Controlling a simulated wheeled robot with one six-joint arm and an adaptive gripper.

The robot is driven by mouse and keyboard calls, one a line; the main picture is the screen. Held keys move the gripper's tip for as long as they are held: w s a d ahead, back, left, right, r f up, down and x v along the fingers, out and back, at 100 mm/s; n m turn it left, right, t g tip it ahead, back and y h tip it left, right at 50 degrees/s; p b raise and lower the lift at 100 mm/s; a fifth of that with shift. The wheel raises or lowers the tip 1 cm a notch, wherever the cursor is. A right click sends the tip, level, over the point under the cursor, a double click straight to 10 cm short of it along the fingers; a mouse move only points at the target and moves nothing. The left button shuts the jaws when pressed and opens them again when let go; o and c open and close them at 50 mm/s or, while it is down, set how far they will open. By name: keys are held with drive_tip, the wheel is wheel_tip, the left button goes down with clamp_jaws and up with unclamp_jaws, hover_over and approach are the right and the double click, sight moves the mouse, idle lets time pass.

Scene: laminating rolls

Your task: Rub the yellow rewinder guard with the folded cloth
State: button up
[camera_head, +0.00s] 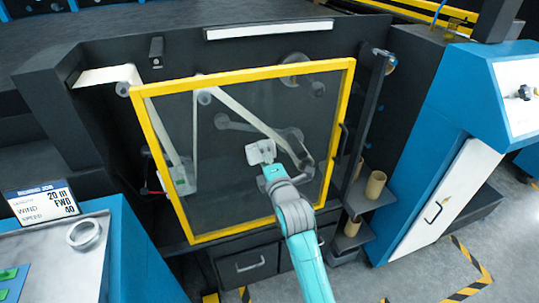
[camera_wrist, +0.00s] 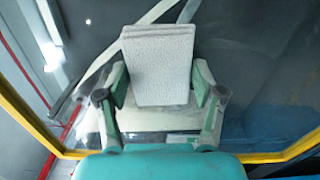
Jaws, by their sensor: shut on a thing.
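The yellow rewinder guard (camera_head: 351,105) is a yellow frame around a clear, dark-looking pane on the front of the black machine. Its lower yellow edge also shows in the wrist view (camera_wrist: 270,157). In the wrist view my gripper (camera_wrist: 160,92) is shut on the folded cloth (camera_wrist: 158,55), a pale grey, speckled rectangular pad between the two fingers. The cloth also shows in the head view (camera_head: 260,151). I cannot tell whether the cloth touches the pane.
A blue cabinet with a white door (camera_head: 440,195) stands right. Cardboard cores (camera_head: 375,186) sit on small shelves beside the guard. A blue console with a display (camera_head: 42,203) and a metal ring (camera_head: 84,235) is at lower left. Rollers and pale web run behind the pane.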

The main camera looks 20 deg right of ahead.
sight(295, 137)
drive_tip(key=shift+w+r, duration=0.1)
drive_tip(key=shift+r, duration=1.05)
drive_tip(key=shift+d+f, duration=0.1)
drive_tip(key=shift+d, duration=5.4)
drive_tip(key=s, duration=0.6)
drive_tip(key=shift+s, duration=0.1)
drive_tip(key=s, duration=0.3)
drive_tip(key=shift+w+a, duration=0.1)
